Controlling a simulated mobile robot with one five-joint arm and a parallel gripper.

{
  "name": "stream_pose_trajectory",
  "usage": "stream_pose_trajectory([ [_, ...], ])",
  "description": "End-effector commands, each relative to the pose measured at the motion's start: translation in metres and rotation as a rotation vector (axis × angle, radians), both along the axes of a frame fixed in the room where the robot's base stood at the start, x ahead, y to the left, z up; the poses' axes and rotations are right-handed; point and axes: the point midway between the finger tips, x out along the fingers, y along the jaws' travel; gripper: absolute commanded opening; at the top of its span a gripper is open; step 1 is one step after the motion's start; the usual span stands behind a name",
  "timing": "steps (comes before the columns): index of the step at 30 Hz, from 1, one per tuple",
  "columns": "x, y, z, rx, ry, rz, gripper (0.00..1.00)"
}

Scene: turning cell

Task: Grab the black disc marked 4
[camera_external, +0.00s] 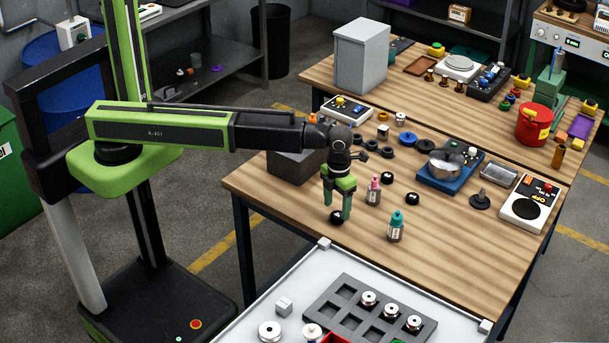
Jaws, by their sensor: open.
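My gripper (338,205) points down over the front left part of the wooden table, its green fingers apart. A small black disc (336,218) with a pale mark on top lies on the table right at the fingertips. I cannot tell whether the fingers straddle or touch it. Other small black discs with pale marks lie to the right, one behind the pink bottle (386,178) and one right of it (411,199). The marks are too small to read, so I cannot tell which disc bears the 4.
A pink bottle (374,191) and a teal bottle (396,228) stand close right of my gripper. A dark grey block (296,166) is behind left. A blue scale (449,176) stands farther right. A white bench with a grey tray (350,322) is in front.

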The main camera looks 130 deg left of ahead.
Motion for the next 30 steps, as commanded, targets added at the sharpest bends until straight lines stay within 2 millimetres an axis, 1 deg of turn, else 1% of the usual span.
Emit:
stream_pose_trajectory([
  [1, 0.004, 0.003, -0.019, 0.0, 0.0, 0.0, 0.65],
  [4, 0.003, 0.002, -0.032, 0.0, 0.0, 0.0, 0.65],
  [6, 0.003, 0.002, -0.034, 0.0, 0.0, 0.0, 0.65],
  [11, 0.002, 0.002, -0.03, 0.0, 0.0, 0.0, 0.65],
  [12, 0.003, 0.002, -0.03, 0.0, 0.0, 0.0, 0.64],
  [26, 0.003, 0.002, -0.03, 0.0, 0.0, 0.0, 0.03],
  [27, 0.003, 0.002, -0.03, 0.0, 0.0, 0.0, 0.0],
  [30, 0.003, 0.002, -0.03, 0.0, 0.0, 0.0, 0.0],
])
